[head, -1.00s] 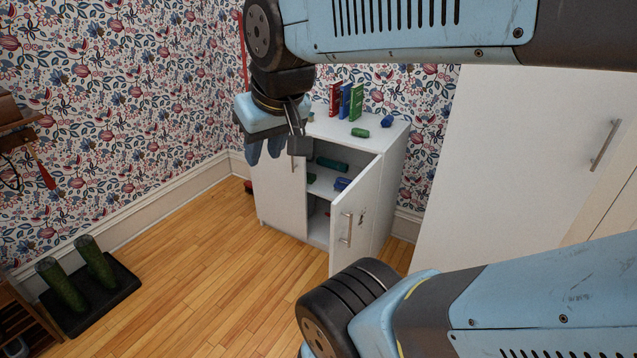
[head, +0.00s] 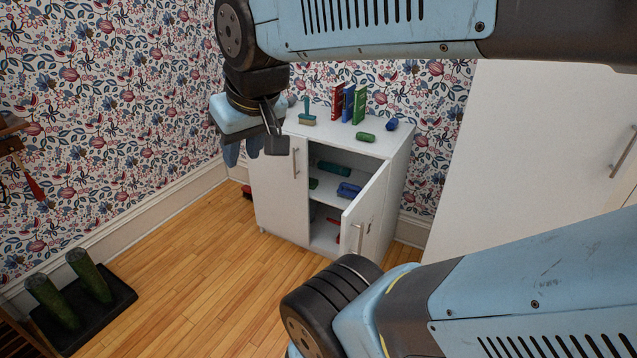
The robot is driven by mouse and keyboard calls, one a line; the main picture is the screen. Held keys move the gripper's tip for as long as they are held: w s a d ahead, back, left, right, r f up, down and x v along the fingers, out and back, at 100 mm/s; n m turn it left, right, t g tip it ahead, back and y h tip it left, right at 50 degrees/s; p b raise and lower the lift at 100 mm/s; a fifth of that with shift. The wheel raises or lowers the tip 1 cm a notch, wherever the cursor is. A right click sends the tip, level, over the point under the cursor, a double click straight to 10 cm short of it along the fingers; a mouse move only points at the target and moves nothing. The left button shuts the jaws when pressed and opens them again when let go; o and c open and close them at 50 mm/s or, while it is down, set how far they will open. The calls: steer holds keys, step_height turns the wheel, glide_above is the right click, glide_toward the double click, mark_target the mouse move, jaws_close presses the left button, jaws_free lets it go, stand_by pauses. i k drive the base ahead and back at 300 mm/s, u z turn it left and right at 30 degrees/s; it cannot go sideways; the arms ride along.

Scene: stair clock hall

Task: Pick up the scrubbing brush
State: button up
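My gripper (head: 243,155) hangs in front of the upper left of a white cabinet (head: 277,195); its two blue fingers are apart with nothing seen between them. I cannot tell for sure which object is the scrubbing brush. A brush-like thing (head: 307,114) with an upright teal handle and tan lower part stands on the cabinet top, right of my gripper and apart from it. A blue object (head: 348,190) and a dark teal object (head: 333,168) lie on the inner shelf. A red and dark object (head: 247,191) sits on the floor by the cabinet, partly hidden.
The cabinet's right door (head: 366,218) stands open; its left door is shut. Books (head: 348,103), a green object (head: 365,136) and a blue object (head: 391,124) are on top. A tall white cupboard (head: 540,150) stands right. A boot tray (head: 120,292) is lower left; wooden floor between is clear.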

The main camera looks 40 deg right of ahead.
mark_target(341, 191)
steer(key=z, duration=0.05)
steer(key=i, duration=3.55)
steer(key=z, duration=3.1)
